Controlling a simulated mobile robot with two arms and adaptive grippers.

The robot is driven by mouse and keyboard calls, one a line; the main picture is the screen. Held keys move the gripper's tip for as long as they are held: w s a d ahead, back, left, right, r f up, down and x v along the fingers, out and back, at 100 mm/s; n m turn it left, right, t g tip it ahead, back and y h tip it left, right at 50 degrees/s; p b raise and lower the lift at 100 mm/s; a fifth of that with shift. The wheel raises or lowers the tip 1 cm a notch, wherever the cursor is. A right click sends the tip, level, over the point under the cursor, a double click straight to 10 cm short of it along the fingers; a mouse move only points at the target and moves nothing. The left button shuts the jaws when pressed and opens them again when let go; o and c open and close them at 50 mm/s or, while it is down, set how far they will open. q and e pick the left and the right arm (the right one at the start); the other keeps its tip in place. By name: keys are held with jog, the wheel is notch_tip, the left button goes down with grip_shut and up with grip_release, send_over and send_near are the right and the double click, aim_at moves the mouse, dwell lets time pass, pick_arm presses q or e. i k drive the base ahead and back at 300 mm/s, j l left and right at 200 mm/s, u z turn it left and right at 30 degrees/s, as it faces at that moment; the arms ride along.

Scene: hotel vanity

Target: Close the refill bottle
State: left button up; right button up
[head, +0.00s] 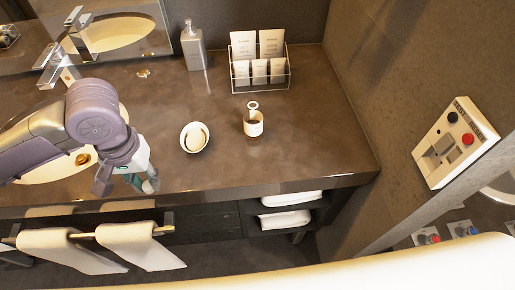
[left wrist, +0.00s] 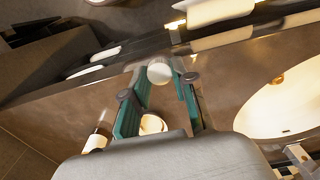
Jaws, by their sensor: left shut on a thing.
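My left gripper (head: 150,182) is over the counter's front edge, left of the dish and apart from the bottle. In the left wrist view its teal fingers (left wrist: 160,95) are shut on a small round white piece (left wrist: 159,73), perhaps a cap. The head view does not show this piece clearly. My right gripper is not in view.
A pump dispenser (head: 193,50) and a wire rack (head: 260,73) with packets stand at the back. A basin (head: 50,165) and tap (head: 66,66) are at left. Towels (head: 140,246) hang below the front edge. The counter right of the bottle is clear.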

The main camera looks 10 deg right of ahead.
aim_at(253, 117)
jog(key=z, duration=1.2)
jog(key=k+j, duration=0.1)
jog(key=j, duration=0.65)
jog(key=k+j, duration=0.1)
jog(key=j, duration=0.6)
